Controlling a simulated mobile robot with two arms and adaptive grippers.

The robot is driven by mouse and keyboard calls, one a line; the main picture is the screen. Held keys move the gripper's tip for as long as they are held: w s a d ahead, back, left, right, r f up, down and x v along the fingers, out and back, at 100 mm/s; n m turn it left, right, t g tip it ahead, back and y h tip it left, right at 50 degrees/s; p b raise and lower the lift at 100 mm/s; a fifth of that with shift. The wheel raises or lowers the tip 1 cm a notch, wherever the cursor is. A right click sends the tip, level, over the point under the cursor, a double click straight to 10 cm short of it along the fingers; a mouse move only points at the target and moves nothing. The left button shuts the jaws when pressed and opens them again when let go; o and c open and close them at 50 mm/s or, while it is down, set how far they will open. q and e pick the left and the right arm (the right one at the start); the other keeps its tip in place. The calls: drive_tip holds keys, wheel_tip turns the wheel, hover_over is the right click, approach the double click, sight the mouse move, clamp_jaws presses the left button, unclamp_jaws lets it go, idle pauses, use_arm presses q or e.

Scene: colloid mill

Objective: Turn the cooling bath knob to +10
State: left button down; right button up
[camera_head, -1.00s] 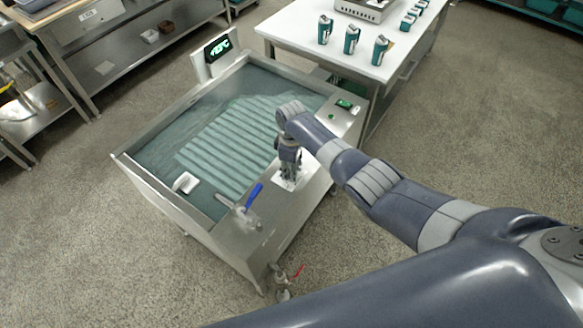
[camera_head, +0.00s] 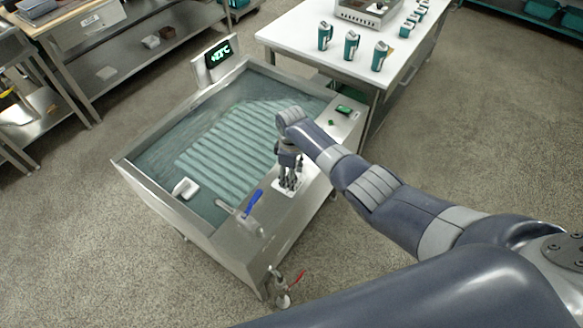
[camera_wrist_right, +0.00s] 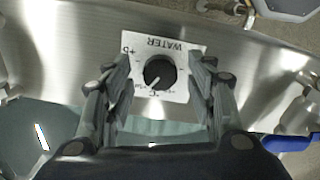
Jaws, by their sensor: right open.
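The cooling bath (camera_head: 240,240) is a steel tank of water with a submerged grid. Its black round knob (camera_wrist_right: 160,72) sits on a white label plate (camera_wrist_right: 185,88) with "WATER", "+5" and "°C" print, upside down in the right wrist view. The knob's pale pointer line points down and left in that view. In the head view the plate (camera_head: 279,187) shows under my right gripper (camera_head: 290,186), and the knob is hidden. My right gripper (camera_wrist_right: 164,72) is open, its fingers on either side of the knob with gaps. My left gripper is out of view.
A lit green display (camera_head: 219,53) at the bath's back corner seems to read about +2 °C. A blue-handled tap (camera_head: 253,203) stands left of my gripper on the rim. A red-handled valve (camera_head: 297,278) is below. A white table (camera_head: 300,32) with teal containers stands behind.

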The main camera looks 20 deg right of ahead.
wheel_tip(320, 180, up, 12)
idle(0.6)
